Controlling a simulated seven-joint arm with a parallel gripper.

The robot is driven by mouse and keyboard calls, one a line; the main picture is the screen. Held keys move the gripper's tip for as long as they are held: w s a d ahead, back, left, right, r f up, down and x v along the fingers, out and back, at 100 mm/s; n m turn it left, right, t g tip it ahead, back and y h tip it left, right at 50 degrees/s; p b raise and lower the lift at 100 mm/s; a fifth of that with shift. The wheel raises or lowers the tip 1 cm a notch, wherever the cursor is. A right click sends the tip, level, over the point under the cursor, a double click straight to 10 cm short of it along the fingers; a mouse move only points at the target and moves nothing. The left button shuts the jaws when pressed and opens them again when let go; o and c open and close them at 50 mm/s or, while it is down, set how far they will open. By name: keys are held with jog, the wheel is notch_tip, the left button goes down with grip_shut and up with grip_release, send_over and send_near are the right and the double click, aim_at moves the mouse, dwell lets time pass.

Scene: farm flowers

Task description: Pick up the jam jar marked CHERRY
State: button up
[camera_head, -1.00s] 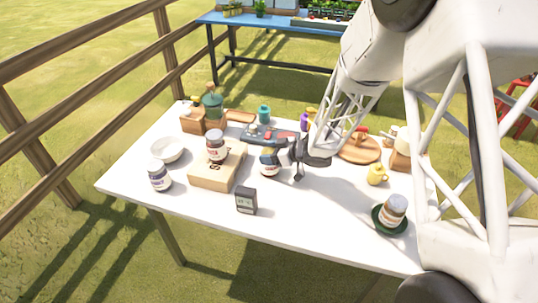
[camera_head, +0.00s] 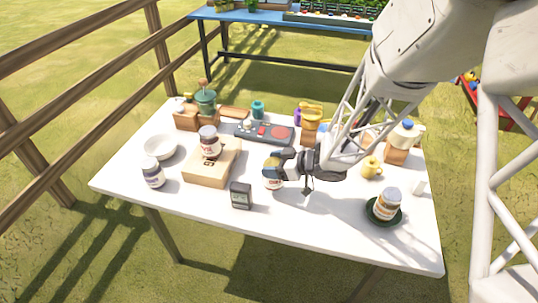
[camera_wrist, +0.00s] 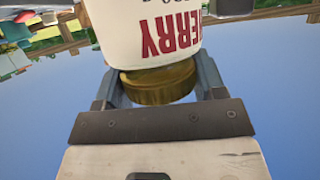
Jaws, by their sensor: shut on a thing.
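My gripper (camera_head: 281,165) is shut on a jar (camera_head: 272,184) over the middle of the white table. In the wrist view the jar (camera_wrist: 155,35) has a cream label with red letters reading "ERRY", its start cut off. Its gold lid (camera_wrist: 158,87) sits between my two fingers. The picture there looks upside down. I cannot tell whether the jar's base touches the table. A similar jar with a red label (camera_head: 209,142) stands on a wooden box. Another jar with a dark label (camera_head: 153,173) stands at the left. A jar (camera_head: 388,203) with a brown label stands at the right.
The right jar stands on a green dish (camera_head: 371,215). A wooden box (camera_head: 224,165), a white bowl (camera_head: 160,147), a dark small box (camera_head: 241,195), a grey panel (camera_head: 281,135) and a yellow pot (camera_head: 371,167) surround my gripper. The table's front middle (camera_head: 310,225) is clear.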

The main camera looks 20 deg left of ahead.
jog(key=shift+s+d+r, duration=0.1)
jog(key=shift+s+d, duration=0.45)
jog(key=shift+s, duration=0.3)
jog(key=shift+s+d+r, duration=0.1)
jog(key=shift+s+d, duration=0.4)
jog(key=shift+s, duration=0.35)
